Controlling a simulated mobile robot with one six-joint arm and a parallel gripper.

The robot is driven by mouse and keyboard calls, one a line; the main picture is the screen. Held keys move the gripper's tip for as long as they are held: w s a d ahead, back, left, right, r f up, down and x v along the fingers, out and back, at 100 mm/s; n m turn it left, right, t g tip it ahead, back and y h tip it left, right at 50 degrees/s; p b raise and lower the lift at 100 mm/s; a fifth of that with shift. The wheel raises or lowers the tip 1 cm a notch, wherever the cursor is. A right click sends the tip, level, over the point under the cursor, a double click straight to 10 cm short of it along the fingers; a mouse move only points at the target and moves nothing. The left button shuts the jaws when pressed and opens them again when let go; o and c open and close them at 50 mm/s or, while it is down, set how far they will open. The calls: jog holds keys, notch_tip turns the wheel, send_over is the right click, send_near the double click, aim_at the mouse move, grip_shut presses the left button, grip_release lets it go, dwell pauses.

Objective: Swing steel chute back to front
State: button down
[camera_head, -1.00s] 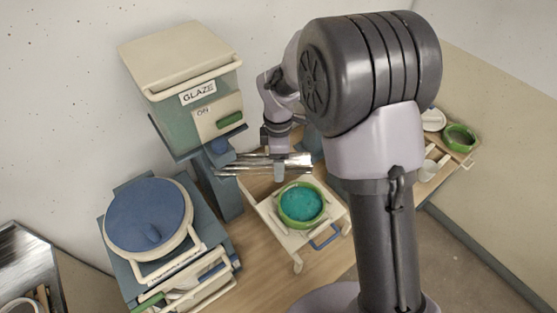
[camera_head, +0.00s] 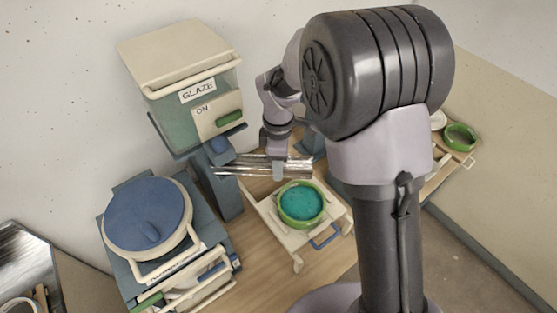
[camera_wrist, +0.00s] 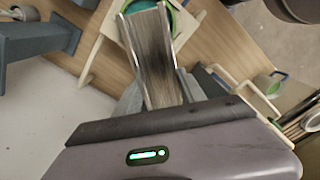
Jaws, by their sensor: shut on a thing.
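The steel chute (camera_head: 245,166) is a shiny open trough below and in front of the glaze tank (camera_head: 186,88). My gripper (camera_head: 279,171) is shut on the chute near its right end. In the wrist view the chute (camera_wrist: 152,52) runs away from between my fingers (camera_wrist: 163,95), with its far end over the teal-filled green bowl. The green bowl (camera_head: 302,203) stands on a cream cart below the chute's right end. Where the chute meets its mount is hard to make out.
A cream cart (camera_head: 290,238) with a blue handle holds the bowl. A blue-lidded round bucket (camera_head: 147,213) stands at left on a blue stand. Another green bowl (camera_head: 460,136) sits on a shelf at right. The wood bench (camera_head: 262,268) is bare in front.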

jog(key=s+a+m+b, duration=0.5)
jog(key=s+a+m, duration=0.1)
jog(key=s+m, duration=0.4)
jog(key=shift+s+a, duration=0.3)
jog(key=shift+s, duration=0.15)
jog(key=shift+r, duration=0.1)
jog(key=c, duration=0.7)
grip_release()
notch_tip(320, 180, up, 17)
jog(key=p, duration=0.3)
jog(key=shift+r+p, duration=0.15)
jog(key=shift+p, duration=0.15)
